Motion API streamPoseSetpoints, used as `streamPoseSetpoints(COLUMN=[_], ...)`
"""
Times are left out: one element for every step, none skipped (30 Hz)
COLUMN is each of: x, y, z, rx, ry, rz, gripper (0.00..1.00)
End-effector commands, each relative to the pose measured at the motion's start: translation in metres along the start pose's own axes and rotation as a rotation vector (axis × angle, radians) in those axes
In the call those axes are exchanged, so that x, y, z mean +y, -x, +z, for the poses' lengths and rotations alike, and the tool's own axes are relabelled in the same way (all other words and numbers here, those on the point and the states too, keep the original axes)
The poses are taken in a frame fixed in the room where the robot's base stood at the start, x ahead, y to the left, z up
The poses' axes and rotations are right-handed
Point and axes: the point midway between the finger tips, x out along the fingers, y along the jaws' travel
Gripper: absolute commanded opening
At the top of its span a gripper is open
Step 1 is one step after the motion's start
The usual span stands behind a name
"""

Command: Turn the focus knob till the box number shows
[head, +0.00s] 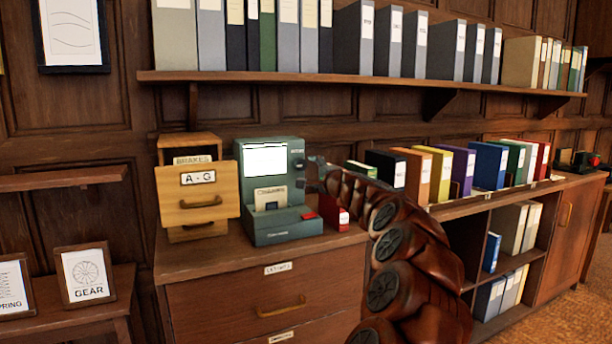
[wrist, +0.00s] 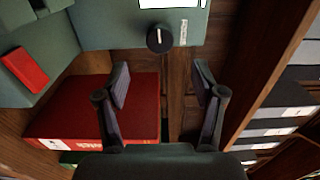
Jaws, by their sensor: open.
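The green reader (head: 296,218) stands on the wooden cabinet, with a bright screen (head: 265,160) on which I can make out no number. In the wrist view a round black focus knob (wrist: 160,38) with a white mark sits on the reader's green face (wrist: 105,25), beside a small white label (wrist: 184,32) too blurred to read. My gripper (wrist: 160,76) is open and empty, its two fingers apart and the knob beyond the gap between them, not touched. In the head view my gripper (head: 317,172) is close to the reader's right side; the knob is hard to make out there.
A wooden A-G drawer box (head: 197,192) stands left of the reader. Coloured binders (head: 440,170) line the counter to the right. A shelf (head: 360,78) runs above.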

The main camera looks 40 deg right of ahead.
Motion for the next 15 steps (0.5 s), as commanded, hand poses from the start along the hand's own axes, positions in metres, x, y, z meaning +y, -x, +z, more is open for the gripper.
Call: streamPoseSetpoints(x=[0.0, 0.0, 0.0, 0.001, 0.001, 0.001, 0.001, 0.0, -0.001, -0.002, -0.002, -0.001, -0.001, -0.001, -0.001], y=[-0.001, -0.003, -0.005, -0.007, -0.01, -0.014, -0.017, -0.02, -0.025, -0.028, -0.031, -0.036, -0.04, -0.043, -0.048], z=[-0.003, -0.003, -0.004, -0.004, -0.005, -0.005, -0.005, -0.005, -0.005, -0.006, -0.006, -0.006, -0.005, -0.005, -0.004], rx=[0.005, 0.006, 0.007, 0.007, 0.007, 0.007, 0.007, 0.007, 0.008, 0.009, 0.009, 0.009, 0.008, 0.007, 0.006], ry=[-0.002, -0.003, -0.003, -0.003, -0.002, -0.002, -0.003, -0.002, -0.001, -0.001, -0.001, -0.001, 0.0, 0.0, 0.0], rz=[0.0, 0.001, 0.002, 0.003, 0.004, 0.005, 0.004, 0.004, 0.002, 0.002, 0.002, 0.003, 0.004, 0.004, 0.004], gripper=[0.69, 0.69, 0.69, 0.69, 0.69, 0.69, 0.69, 0.69, 0.69, 0.69, 0.69, 0.69, 0.69, 0.69, 0.69])
